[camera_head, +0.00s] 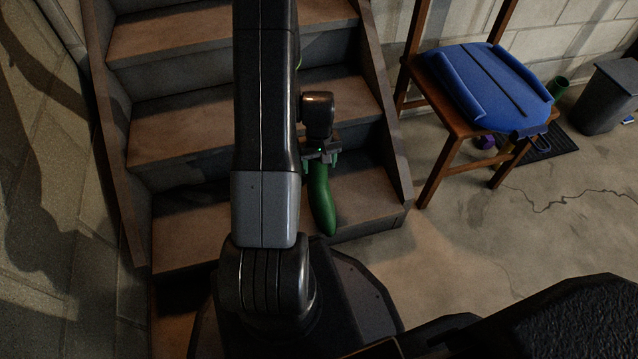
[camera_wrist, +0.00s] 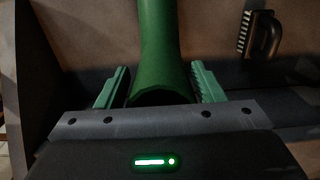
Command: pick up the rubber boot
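The green rubber boot (camera_head: 321,200) shows in the head view at the lower steps, its upper end just below my gripper (camera_head: 322,160) and its lower end toward the bottom step's front. In the wrist view, the boot (camera_wrist: 160,45) runs up the middle of the picture with its near end close to my palm. My gripper's green fingers (camera_wrist: 158,75) stand on either side of the boot. A narrow gap shows between each fingertip and the boot, so the gripper looks open around it. Whether the boot rests on the step is unclear.
A wooden staircase (camera_head: 340,95) with side boards surrounds my gripper. A brush (camera_wrist: 259,35) lies to the right in the wrist view. A chair (camera_head: 438,180) with a blue object (camera_head: 490,85) and a grey bin (camera_head: 607,98) stand right. The concrete floor between is mostly clear.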

